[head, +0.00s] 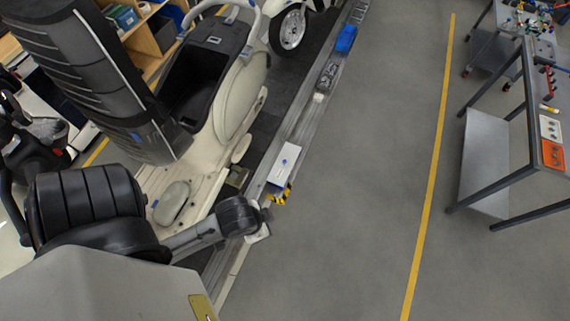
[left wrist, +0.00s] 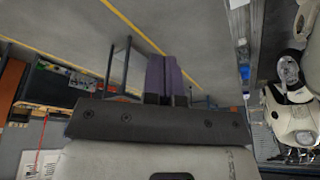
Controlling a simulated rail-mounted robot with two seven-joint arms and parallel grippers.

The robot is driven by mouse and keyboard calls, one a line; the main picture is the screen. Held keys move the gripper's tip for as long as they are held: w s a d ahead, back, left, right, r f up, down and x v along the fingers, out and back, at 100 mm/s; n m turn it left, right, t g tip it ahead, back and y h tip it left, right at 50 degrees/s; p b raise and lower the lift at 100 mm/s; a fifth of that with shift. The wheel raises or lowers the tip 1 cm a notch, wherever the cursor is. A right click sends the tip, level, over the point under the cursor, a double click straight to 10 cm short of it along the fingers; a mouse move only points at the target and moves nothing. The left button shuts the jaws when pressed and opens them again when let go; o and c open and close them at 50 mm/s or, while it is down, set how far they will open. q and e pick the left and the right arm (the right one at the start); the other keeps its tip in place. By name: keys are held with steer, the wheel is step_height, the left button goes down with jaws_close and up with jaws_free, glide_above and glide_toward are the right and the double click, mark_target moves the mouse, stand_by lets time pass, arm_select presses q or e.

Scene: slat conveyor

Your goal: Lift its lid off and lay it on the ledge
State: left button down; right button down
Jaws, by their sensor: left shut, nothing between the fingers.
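A white box (head: 285,163) with a small blue mark on top stands on the metal ledge (head: 305,125) along the conveyor. I cannot tell which part of it is a lid. My left arm reaches in from the left, and its dark wrist ends just below the box in the head view, apart from it. In the left wrist view my left gripper (left wrist: 163,75) shows its two purplish fingers together, with nothing between them. The box is not clear in that view. My right gripper is in neither view.
A cream scooter body (head: 240,105) with an open dark compartment stands left of the ledge. Blue and grey bins (head: 346,38) sit farther along the ledge. A workbench (head: 515,115) stands at the right. The grey floor between is clear, with a yellow line.

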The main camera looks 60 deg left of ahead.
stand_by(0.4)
arm_select(q)
steer(key=c, duration=1.8)
jaws_free()
steer(key=o, duration=1)
steer(key=shift+c, duration=0.2)
